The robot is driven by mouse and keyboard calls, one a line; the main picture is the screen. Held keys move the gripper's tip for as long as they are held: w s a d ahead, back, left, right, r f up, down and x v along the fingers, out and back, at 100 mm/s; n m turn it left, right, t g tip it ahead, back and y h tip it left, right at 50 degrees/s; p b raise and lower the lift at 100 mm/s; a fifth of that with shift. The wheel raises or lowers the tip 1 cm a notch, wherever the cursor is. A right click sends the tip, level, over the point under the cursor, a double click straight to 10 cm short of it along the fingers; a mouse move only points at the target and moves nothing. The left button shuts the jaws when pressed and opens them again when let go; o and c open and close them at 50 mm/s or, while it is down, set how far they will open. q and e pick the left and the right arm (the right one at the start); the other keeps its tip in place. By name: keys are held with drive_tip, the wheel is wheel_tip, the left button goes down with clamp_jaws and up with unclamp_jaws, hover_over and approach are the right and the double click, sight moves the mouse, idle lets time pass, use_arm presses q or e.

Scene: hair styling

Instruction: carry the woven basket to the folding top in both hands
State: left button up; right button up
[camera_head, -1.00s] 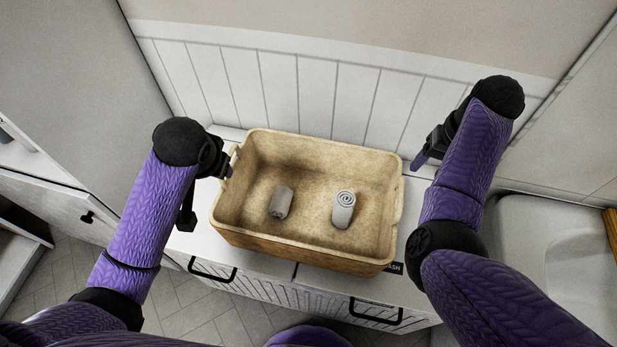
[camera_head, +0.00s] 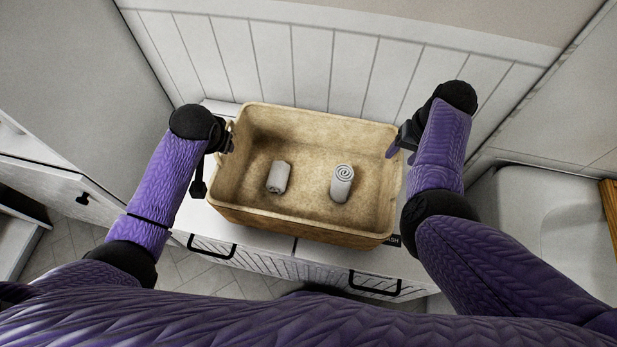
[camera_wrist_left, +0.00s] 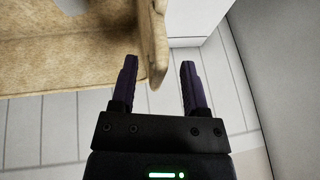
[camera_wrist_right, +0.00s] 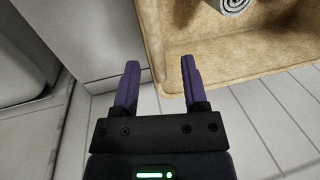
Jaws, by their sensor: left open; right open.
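The woven basket (camera_head: 300,229), tan and open-topped, stands on a white cabinet top with two rolled grey towels (camera_head: 278,177) (camera_head: 342,183) inside. My left gripper (camera_head: 229,140) is open at the basket's left end; in the left wrist view the basket's rim (camera_wrist_left: 154,40) shows between the fingertips (camera_wrist_left: 157,63). My right gripper (camera_head: 398,148) is open at the right end; in the right wrist view the basket's edge (camera_wrist_right: 152,45) lies in the gap between the fingertips (camera_wrist_right: 160,63). I cannot tell whether either gripper touches the basket. I cannot tell which surface is the folding top.
A panelled wall (camera_head: 300,65) stands close behind the basket. A white basin (camera_head: 560,225) is at the right. A tall grey panel (camera_head: 75,80) is at the left.

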use_arm(q)
drive_tip(key=shift+w+a+f, duration=0.1)
drive_tip(key=shift+w+f, duration=0.15)
drive_tip(key=shift+f, duration=0.35)
use_arm(e)
drive_tip(key=shift+a+f, duration=0.1)
drive_tip(key=shift+f, duration=0.55)
use_arm(q)
clamp_jaws()
use_arm(e)
clamp_jaws()
